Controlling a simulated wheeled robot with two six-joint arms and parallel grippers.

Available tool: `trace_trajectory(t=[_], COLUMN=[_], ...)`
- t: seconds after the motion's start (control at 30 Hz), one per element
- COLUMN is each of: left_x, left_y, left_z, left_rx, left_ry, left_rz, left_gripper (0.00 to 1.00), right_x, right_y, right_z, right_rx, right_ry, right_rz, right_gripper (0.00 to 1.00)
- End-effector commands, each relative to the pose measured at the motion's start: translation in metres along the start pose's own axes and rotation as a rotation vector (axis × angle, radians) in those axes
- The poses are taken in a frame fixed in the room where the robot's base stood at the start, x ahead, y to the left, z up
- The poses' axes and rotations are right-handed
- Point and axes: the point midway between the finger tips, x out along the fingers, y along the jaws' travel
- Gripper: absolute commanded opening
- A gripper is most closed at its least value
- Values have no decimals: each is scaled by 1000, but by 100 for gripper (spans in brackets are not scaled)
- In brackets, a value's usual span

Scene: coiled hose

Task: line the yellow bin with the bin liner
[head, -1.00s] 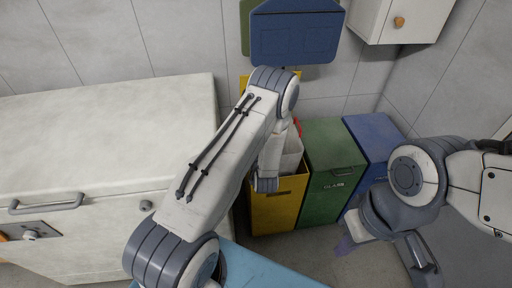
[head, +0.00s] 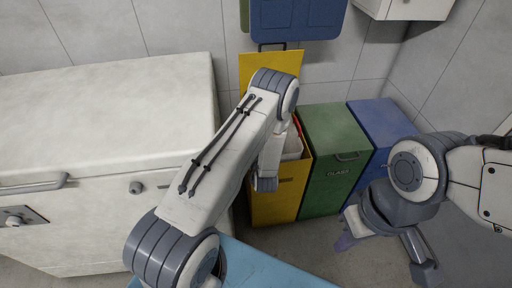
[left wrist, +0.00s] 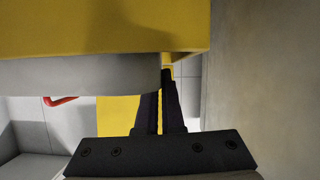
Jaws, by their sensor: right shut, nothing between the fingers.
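The yellow bin (head: 275,202) stands at the left of a row of bins, its yellow lid (head: 258,62) raised behind it. The pale bin liner (head: 292,147) shows at the bin's mouth, partly hidden by my left arm. In the left wrist view, a pale grey-white edge of it (left wrist: 85,75) runs under a yellow panel. My left gripper (left wrist: 160,105) has its dark fingers close together at the end of that edge; whether they pinch it is unclear. Its fingertips are hidden in the head view. My right gripper (head: 345,242) is shut and empty, low in front of the bins.
A green bin (head: 330,160) and a blue bin (head: 385,130) stand right of the yellow one. A large white chest (head: 100,120) fills the left. Floor in front is partly clear.

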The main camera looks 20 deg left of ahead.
Motion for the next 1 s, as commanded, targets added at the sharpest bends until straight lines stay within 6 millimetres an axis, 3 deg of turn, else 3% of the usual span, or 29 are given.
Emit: trace_trajectory(t=[0.17, 0.3, 1.0], left_x=[0, 0, 0], left_y=[0, 0, 0], left_z=[0, 0, 0], left_rx=[0, 0, 0], left_ry=[1, 1, 0], left_rz=[0, 0, 0], left_gripper=[0, 39, 39], right_x=[0, 0, 0], right_y=[0, 0, 0], right_z=[0, 0, 0], right_rx=[0, 0, 0], right_ry=[0, 0, 0], right_rz=[0, 0, 0], right_gripper=[0, 0, 0])
